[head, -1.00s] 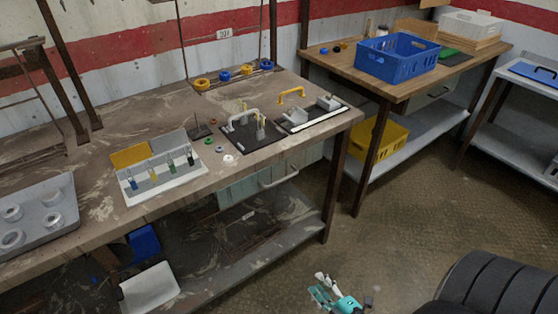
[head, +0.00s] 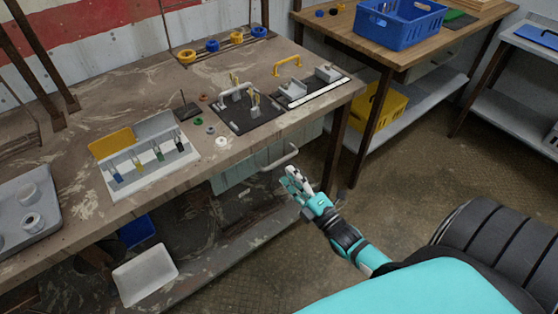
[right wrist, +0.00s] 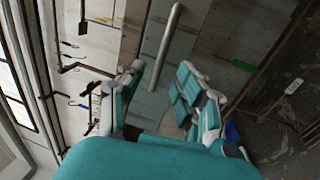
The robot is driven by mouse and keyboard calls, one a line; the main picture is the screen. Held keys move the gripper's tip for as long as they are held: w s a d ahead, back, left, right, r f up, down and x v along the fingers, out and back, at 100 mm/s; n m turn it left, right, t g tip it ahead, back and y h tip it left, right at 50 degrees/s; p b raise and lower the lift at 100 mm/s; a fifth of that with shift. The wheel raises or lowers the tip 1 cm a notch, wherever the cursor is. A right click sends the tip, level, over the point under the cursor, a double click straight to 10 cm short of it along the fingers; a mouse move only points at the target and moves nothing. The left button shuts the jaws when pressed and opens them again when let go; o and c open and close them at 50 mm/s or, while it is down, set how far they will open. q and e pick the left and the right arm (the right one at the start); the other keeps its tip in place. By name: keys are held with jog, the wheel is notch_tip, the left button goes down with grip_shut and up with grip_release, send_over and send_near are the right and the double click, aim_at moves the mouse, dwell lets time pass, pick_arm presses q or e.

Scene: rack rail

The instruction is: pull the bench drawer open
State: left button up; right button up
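The bench drawer (head: 236,178) is a grey-green front under the top of the worn brown bench, and it looks shut. Its pale bar handle (head: 281,160) sticks out toward me. My right gripper (head: 290,177) is just below and in front of the handle, apart from it. In the right wrist view the handle (right wrist: 168,45) lies beyond the fingertips, roughly in line with the gap between them. The right gripper (right wrist: 161,75) is open, with nothing between its fingers. My left gripper is in neither view.
The bench top (head: 170,85) holds a padlock tray (head: 150,160), a black fixture mat (head: 247,117) and several rings. A lower shelf (head: 225,240) runs beneath, with a white bin (head: 145,272). A wooden table with a blue crate (head: 400,24) stands at right. The floor before the drawer is open.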

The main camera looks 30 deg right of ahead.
aim_at(279, 161)
jog(key=x, duration=0.5)
jog(key=shift+w+a, duration=0.1)
jog(key=shift+w, duration=0.35)
grip_shut()
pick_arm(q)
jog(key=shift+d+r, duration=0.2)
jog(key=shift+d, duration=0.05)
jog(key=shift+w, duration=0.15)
